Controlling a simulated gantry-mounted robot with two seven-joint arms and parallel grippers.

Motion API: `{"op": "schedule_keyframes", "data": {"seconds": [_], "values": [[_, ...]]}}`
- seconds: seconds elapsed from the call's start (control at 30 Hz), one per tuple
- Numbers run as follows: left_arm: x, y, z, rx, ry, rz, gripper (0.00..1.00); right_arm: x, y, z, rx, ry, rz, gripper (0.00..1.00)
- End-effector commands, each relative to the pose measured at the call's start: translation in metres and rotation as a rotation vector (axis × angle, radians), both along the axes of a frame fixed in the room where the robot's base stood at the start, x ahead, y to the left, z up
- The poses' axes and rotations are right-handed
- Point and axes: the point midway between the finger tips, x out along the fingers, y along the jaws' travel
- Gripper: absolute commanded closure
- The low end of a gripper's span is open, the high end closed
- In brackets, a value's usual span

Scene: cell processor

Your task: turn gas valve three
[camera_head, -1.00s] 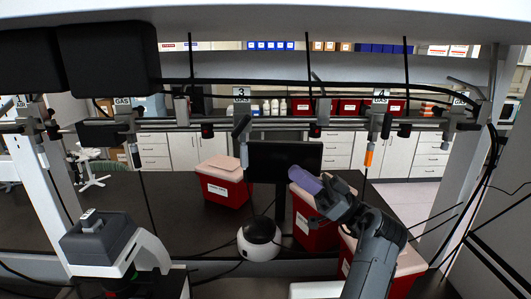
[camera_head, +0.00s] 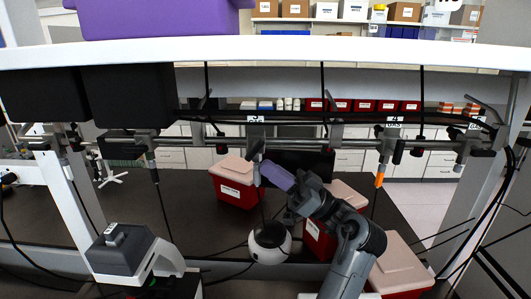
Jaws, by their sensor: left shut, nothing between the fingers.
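Gas valve three (camera_head: 258,151) hangs on the grey pipe rail under a partly hidden "3 GAS" label (camera_head: 256,119). Its dark handle is tilted, and a pale nozzle hangs below it. My left gripper (camera_head: 267,169), with purple fingers, is shut and empty. Its fingertips point up and left, just right of the nozzle and below the handle. I cannot tell whether they touch the valve. My right gripper is not in view.
Gas valve four (camera_head: 388,145), with an orange tip, is on the rail to the right. Red bins with pale lids (camera_head: 237,183) and a round white device (camera_head: 270,243) stand below. A dark monitor (camera_head: 303,165) is behind my gripper. A white shelf (camera_head: 300,50) spans above.

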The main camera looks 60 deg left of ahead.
Motion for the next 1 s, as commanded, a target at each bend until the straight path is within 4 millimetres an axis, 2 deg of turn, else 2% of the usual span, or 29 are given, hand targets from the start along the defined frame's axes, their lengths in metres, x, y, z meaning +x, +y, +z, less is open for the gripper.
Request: {"op": "schedule_keyframes", "data": {"seconds": [0.03,0.27,0.67,1.0], "values": [[-0.004,0.002,0.007,0.003,0.000,0.002,1.00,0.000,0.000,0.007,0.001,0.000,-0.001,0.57],[-0.013,0.008,0.012,0.000,0.000,0.000,1.00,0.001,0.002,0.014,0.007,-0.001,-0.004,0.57],[-0.014,0.008,0.012,0.000,0.001,0.000,1.00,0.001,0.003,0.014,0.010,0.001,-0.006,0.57],[-0.014,0.007,0.012,0.029,0.050,-0.004,1.00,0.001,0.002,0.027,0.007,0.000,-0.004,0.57]]}}
